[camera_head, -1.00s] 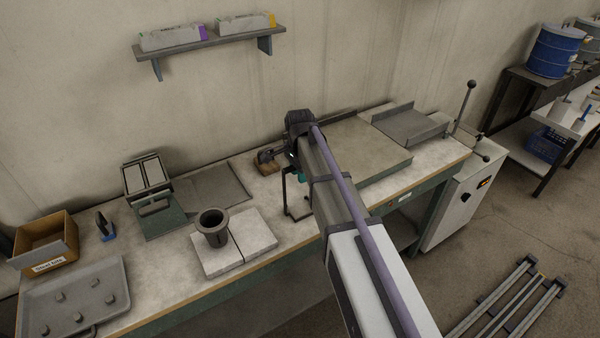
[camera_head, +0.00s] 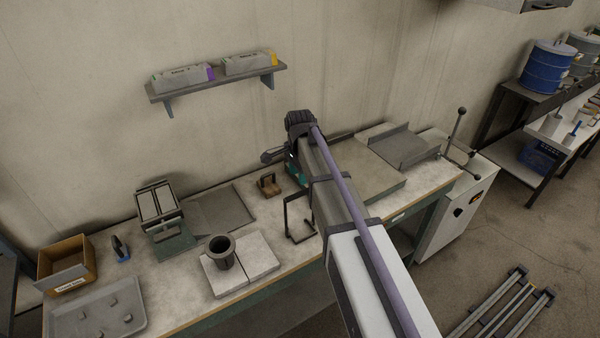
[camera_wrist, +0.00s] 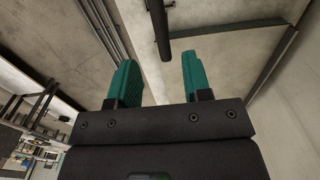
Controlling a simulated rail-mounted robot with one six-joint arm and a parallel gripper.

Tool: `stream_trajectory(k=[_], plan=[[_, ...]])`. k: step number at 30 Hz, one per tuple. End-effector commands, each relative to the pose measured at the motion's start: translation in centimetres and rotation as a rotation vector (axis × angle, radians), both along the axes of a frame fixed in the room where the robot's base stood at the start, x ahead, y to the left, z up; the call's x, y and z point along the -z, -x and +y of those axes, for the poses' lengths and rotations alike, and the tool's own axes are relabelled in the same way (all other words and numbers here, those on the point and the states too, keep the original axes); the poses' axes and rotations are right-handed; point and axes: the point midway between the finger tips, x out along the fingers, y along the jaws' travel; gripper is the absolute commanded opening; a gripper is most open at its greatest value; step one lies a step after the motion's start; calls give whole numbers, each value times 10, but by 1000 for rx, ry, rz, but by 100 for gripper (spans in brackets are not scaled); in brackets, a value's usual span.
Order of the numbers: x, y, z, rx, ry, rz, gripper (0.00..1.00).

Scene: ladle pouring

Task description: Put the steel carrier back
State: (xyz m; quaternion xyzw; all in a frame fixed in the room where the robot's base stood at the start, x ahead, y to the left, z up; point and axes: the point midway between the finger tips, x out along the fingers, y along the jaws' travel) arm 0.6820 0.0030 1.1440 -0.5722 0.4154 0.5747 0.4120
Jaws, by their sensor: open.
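A dark steel frame (camera_head: 298,217), which looks like the carrier, stands upright on the bench just left of my arm. Its far side is partly hidden by the arm. My gripper (camera_head: 296,170) is mostly hidden behind my arm in the head view; only a bit of teal finger shows, above and behind the frame. In the wrist view my gripper (camera_wrist: 158,70) has its two teal fingers apart, with nothing clasped. A dark rod (camera_wrist: 158,32) ends near the gap between the fingertips; I cannot tell its depth or whether it belongs to the carrier.
A dark crucible (camera_head: 220,251) stands on pale slabs (camera_head: 262,258). A small brown block (camera_head: 269,185) sits behind the frame. A grey plate (camera_head: 219,211), a green-based stand (camera_head: 164,222), a cardboard box (camera_head: 67,265) and a tray (camera_head: 98,310) lie left. A flat platform (camera_head: 375,180) lies right.

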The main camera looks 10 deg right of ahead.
Motion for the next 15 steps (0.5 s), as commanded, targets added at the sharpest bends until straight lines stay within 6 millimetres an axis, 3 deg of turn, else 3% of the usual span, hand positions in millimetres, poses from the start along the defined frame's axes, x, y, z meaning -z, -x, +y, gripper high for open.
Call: stream_trajectory(k=[1, 5, 7, 8, 12, 15], plan=[[-7, 0, 0, 0, 0, 0, 45], [-5, 5, 0, -16, 0, 0, 45], [-4, 28, 0, -110, -1, 0, 45], [-4, 44, -1, -183, -1, 0, 45], [-4, 145, -3, -688, -4, -2, 45], [-4, 201, -3, -1021, -4, -3, 45]])
